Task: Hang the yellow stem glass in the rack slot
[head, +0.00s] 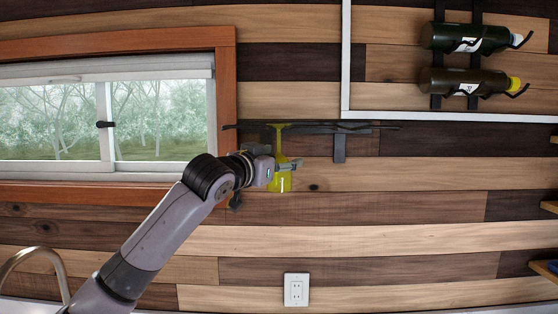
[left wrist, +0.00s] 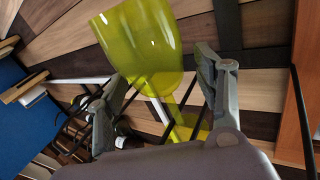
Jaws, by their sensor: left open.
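The yellow stem glass (head: 281,184) hangs upside down at the dark wall rack (head: 338,128), bowl low and stem up among the rails. Its foot shows at rail height; I cannot tell whether it rests on them. My left gripper (head: 284,164) is at the glass, just under the rack, and partly covers it. In the left wrist view the clear yellow bowl (left wrist: 145,42) lies beyond the open fingers (left wrist: 168,88), with the stem end showing between them. Contact with the fingers cannot be made out. My right gripper is out of view.
A wood-framed window (head: 110,125) is close on the left. Two dark bottles (head: 465,38) lie on a wall holder at upper right. A rack bracket (head: 339,148) stands right of the glass. The plank wall below is clear except for an outlet (head: 296,290).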

